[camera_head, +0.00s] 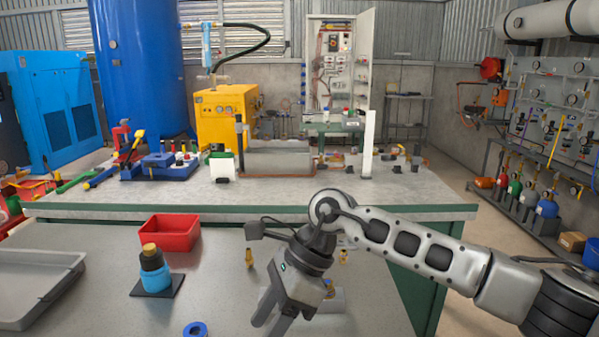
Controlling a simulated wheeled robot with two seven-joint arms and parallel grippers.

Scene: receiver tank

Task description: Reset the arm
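My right arm comes in from the right, bent at a joint near the middle of the view. My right gripper (272,318) hangs low over the front table (90,240), pointing down and to the left. Its fingertips are near the bottom edge, and I cannot tell whether they are open or shut. No object shows clearly between the fingers. My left gripper is not in view.
A red bin (169,234), a blue-and-black fitting (154,270) on a dark plate, a grey tray (35,285) and a blue ring (195,329) lie left of the gripper. Small brass fittings (249,258) stand close by. A green-edged bench (120,198) lies behind.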

